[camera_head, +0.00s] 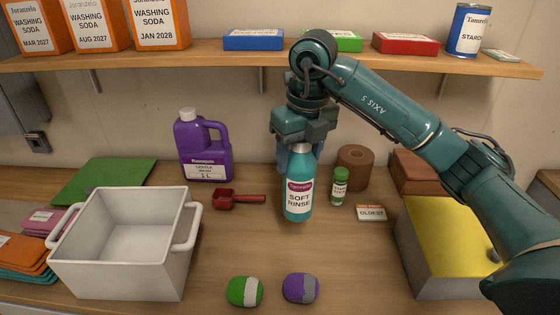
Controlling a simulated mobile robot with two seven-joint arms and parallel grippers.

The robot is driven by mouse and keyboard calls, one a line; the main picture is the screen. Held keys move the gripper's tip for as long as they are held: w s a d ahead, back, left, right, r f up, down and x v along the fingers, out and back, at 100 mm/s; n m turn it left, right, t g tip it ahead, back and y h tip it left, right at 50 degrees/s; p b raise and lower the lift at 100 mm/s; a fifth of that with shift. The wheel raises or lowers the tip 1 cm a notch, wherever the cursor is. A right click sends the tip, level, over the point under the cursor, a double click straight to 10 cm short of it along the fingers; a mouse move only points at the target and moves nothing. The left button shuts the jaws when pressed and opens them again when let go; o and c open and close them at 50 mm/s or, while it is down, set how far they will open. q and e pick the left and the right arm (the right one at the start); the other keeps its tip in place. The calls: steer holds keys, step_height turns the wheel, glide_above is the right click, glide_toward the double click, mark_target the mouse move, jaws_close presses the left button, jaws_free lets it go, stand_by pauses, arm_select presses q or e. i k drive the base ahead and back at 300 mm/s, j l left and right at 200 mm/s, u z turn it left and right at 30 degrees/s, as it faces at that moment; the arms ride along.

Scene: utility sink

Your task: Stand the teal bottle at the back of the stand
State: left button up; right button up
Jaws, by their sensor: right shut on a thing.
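The teal bottle (298,198), labelled "SOFT RINSE", is upright near the middle of the wooden counter. My right gripper (301,146) comes down from above and is shut on its top, hiding most of the cap. I cannot tell whether the bottle's base touches the counter. I cannot tell for sure which thing is the stand; a grey box with a yellow top (446,235) is at the right, partly behind my right arm. My left gripper is not in view.
A small green bottle (339,186), a brown roll (354,167) and an "OLDEST" card (371,213) are close right of the bottle. A red scoop (238,199), purple jug (204,150) and white tub (127,283) are left. A shelf (210,57) runs above.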

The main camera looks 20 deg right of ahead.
mark_target(261, 180)
steer(key=k, duration=1)
